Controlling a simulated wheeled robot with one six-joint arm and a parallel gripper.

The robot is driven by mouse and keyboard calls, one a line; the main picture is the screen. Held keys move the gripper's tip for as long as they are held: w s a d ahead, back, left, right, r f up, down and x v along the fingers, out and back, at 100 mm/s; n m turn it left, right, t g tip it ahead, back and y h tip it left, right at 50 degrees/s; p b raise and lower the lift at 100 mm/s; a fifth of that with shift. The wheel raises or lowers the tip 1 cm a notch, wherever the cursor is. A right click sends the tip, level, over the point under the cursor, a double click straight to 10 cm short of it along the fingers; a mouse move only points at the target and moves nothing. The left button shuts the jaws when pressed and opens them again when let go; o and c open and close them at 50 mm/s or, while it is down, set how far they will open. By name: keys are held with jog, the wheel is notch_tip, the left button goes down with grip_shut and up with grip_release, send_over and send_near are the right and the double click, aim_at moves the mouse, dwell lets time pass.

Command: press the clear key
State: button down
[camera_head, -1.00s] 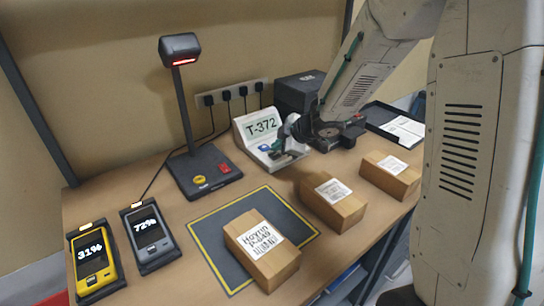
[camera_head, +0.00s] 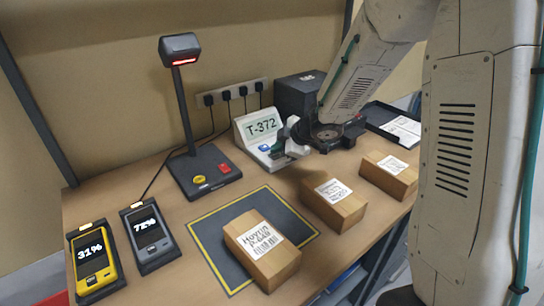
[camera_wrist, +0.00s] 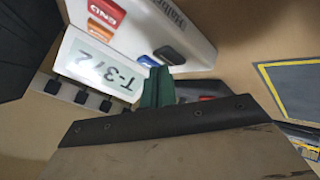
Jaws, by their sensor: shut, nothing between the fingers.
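A white desk terminal (camera_head: 263,127) with a tilted display reading T-372 stands at the back of the table; it also shows in the wrist view (camera_wrist: 185,25). Its keys in the wrist view are a red END key (camera_wrist: 106,10), an orange key (camera_wrist: 100,31), a blue key (camera_wrist: 147,61) and a dark key (camera_wrist: 170,54). Only END is legible, so I cannot tell which key is clear. My gripper (camera_head: 280,146) is shut and empty over the terminal's key area. In the wrist view its green fingers (camera_wrist: 157,86) are close to the blue and dark keys; contact cannot be told.
A scanner stand (camera_head: 203,170) with a yellow and a red button is left of the terminal. A black printer (camera_head: 298,92) stands behind. Labelled boxes (camera_head: 262,250) lie in front, one on a dark mat (camera_head: 215,233). Two handhelds (camera_head: 150,237) are at left.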

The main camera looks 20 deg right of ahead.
aim_at(278, 156)
jog(key=shift+f, duration=0.4)
dwell(0.6)
jog(key=shift+r, duration=0.8)
jog(key=shift+r, duration=2.5)
